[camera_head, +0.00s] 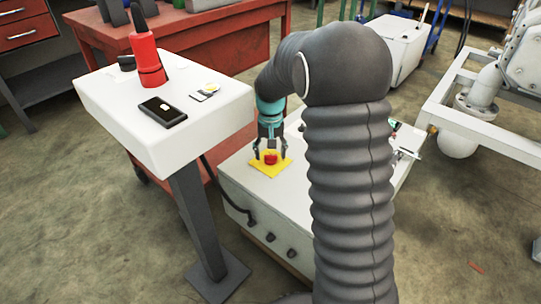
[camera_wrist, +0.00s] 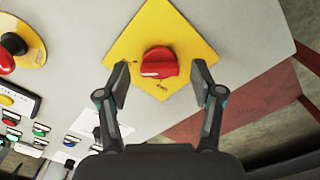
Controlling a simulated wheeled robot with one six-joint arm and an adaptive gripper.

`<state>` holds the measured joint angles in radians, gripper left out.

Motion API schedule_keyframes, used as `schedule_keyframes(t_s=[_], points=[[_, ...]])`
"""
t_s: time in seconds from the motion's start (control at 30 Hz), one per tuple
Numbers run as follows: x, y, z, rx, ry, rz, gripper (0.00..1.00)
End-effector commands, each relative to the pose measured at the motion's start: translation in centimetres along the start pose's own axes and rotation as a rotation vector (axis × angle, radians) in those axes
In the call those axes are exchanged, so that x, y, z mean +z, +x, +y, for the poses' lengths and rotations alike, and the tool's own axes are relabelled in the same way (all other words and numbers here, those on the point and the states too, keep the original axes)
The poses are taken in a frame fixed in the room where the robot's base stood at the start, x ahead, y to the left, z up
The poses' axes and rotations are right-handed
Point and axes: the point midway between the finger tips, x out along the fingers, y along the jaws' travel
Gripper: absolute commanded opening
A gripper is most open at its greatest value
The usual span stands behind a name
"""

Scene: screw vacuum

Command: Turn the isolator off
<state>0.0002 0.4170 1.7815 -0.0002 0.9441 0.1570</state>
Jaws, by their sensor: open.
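The isolator is a red rotary knob (camera_wrist: 159,63) on a yellow diamond-shaped plate (camera_wrist: 190,37), fixed to a pale panel. My gripper (camera_wrist: 160,84) is open in the wrist view, with one finger to each side of the knob and a gap between each finger and the knob. In the head view the red knob (camera_head: 270,159) and yellow plate (camera_head: 268,170) show on top of the white cabinet (camera_head: 290,200), with my gripper (camera_head: 270,152) right above and around them. Whether the fingers touch the plate I cannot tell.
A red emergency button (camera_wrist: 14,44) on a yellow base and several small coloured buttons sit left in the wrist view. A white pedestal table (camera_head: 190,125) with a red-and-black tool (camera_head: 147,62) stands left of the cabinet. A red workbench (camera_head: 215,45) is behind.

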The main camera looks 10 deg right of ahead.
Motion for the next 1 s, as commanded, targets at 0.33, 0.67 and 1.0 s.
schedule_keyframes(t_s=[0.33, 0.67, 1.0], points=[[-0.02, 1.05, 0.0, 0.0, 0.0, 0.001, 0.67], [-0.01, 1.03, 0.0, 0.0, 0.0, 0.001, 0.12], [-0.01, 1.0, 0.0, 0.0, -0.029, 0.001, 0.07]])
